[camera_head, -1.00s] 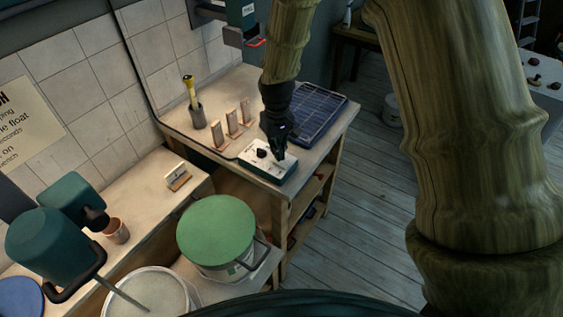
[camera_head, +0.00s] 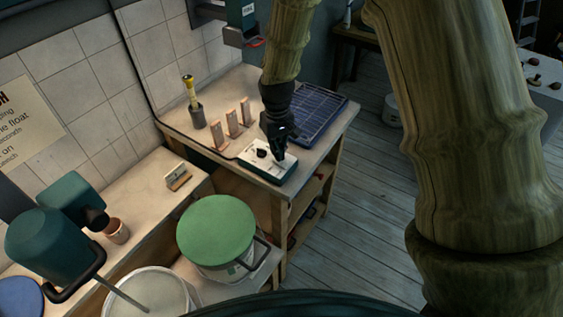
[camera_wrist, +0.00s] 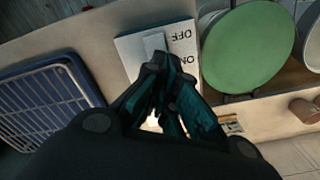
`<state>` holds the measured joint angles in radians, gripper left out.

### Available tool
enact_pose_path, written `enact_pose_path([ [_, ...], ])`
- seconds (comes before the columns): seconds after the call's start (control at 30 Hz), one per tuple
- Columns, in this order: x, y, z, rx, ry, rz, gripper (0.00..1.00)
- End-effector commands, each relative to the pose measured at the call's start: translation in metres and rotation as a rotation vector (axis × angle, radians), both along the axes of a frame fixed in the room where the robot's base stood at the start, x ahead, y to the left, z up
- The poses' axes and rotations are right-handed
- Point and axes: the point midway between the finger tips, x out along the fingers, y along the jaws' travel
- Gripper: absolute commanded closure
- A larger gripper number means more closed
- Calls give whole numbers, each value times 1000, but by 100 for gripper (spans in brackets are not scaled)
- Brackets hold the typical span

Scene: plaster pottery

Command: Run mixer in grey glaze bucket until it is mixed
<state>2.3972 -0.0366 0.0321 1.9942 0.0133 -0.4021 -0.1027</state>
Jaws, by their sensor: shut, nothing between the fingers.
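My gripper (camera_head: 279,156) is shut and empty, with its fingertips down at the white switch box (camera_head: 258,168) on the bench corner. In the wrist view the fingertips (camera_wrist: 155,68) are at the rocker (camera_wrist: 153,44) of the switch box (camera_wrist: 130,48), by the ON side; OFF is lettered at the far side. I cannot tell whether they touch or press it. The teal mixer (camera_head: 45,246) stands at the lower left, its shaft (camera_head: 122,293) reaching into an open bucket of pale glaze (camera_head: 150,290). Whether the shaft turns cannot be told.
A bucket with a green lid (camera_head: 216,229) stands between the mixer and the bench. A blue rack (camera_head: 312,115), several upright tiles (camera_head: 232,124) and a grey cup with a yellow-handled tool (camera_head: 196,115) are on the bench.

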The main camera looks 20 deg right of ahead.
Motion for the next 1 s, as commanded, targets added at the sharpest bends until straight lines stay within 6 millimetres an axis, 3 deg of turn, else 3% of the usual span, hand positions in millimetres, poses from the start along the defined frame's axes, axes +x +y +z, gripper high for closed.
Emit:
enact_pose_path([
  [1.0,0,0,-12,0,1,0,100],
])
